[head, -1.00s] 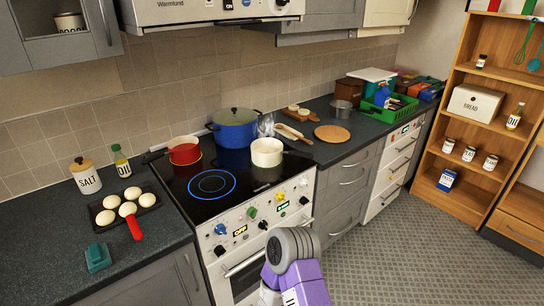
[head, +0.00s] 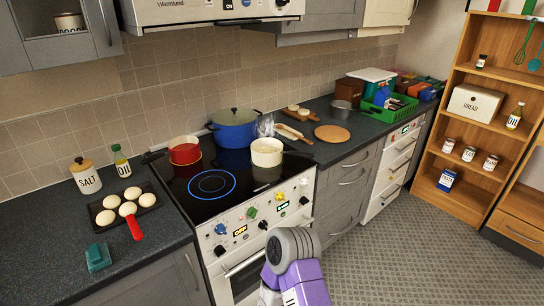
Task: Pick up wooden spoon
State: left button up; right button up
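A long, pale wooden piece that looks like the wooden spoon (head: 291,132) lies on the dark counter just right of the stove, behind the white pot's handle. It is small here, and I cannot make out its bowl and handle clearly. A purple and grey part of one of my arms rises from the bottom middle of the head view, in front of the oven. No fingertips show on it. Neither of my grippers is in view, and nothing is seen touching the spoon.
A white pot (head: 267,151), blue pot (head: 234,132) and red pot (head: 185,154) stand on the stove. A round wooden board (head: 332,134), a grey saucepan (head: 342,112) and a green basket (head: 392,108) are right of the spoon. Patterned floor (head: 410,240) is clear at right.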

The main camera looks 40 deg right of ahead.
aim_at(311, 143)
jog(key=z, duration=1.35)
